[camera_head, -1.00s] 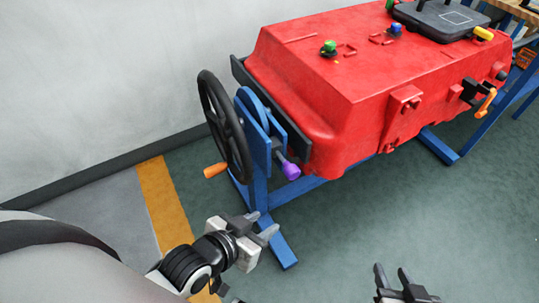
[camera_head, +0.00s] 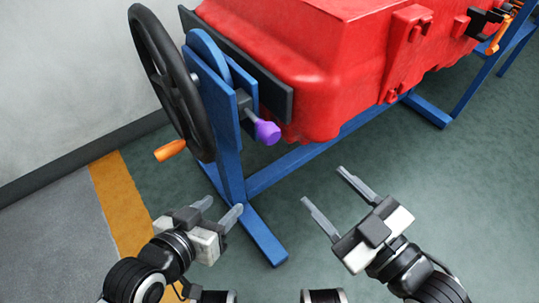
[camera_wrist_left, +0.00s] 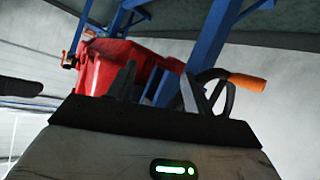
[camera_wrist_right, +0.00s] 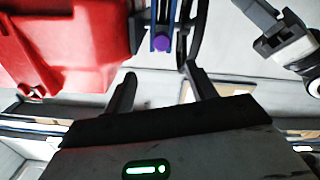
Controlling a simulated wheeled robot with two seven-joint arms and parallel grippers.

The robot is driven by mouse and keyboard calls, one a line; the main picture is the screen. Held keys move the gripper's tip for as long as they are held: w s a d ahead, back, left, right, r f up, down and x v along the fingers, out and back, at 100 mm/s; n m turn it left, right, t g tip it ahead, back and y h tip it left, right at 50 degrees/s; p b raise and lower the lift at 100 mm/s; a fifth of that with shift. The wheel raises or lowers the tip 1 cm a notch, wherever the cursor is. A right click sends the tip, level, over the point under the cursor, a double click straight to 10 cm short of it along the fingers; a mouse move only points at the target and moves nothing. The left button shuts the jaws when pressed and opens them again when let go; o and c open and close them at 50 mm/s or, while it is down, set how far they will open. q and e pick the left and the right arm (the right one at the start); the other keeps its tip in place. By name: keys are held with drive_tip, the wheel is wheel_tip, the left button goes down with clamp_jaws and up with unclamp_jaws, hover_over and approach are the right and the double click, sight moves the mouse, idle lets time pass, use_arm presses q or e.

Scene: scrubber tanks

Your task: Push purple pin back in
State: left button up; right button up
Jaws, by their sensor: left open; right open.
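The purple pin (camera_head: 267,132) sticks out to the right from the blue bracket beside the black handwheel in the head view; a dark shaft shows between its knob and the bracket. Its purple knob also shows in the right wrist view (camera_wrist_right: 161,43), beyond the fingertips. My left gripper (camera_head: 222,210) is open and empty, low and left of the pin, near the blue stand. My right gripper (camera_head: 322,187) is open and empty, below and to the right of the pin, apart from it. In the left wrist view I cannot make out the pin.
The black handwheel (camera_head: 172,85) with its orange handle (camera_head: 170,151) stands left of the blue bracket (camera_head: 212,95). The red tank (camera_head: 320,60) rises behind the pin. A blue stand foot (camera_head: 262,237) extends between my grippers. Floor at the right is clear.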

sight(274, 138)
drive_tip(key=b+x, duration=0.2)
drive_tip(key=x, duration=1.4)
drive_tip(key=shift+s+a+r+b, duration=0.15)
drive_tip(key=shift+b, duration=0.15)
use_arm(q)
drive_tip(key=shift+d+r+t+h, duration=0.5)
drive_tip(key=shift+r+t, duration=0.2)
drive_tip(key=shift+r, duration=0.1)
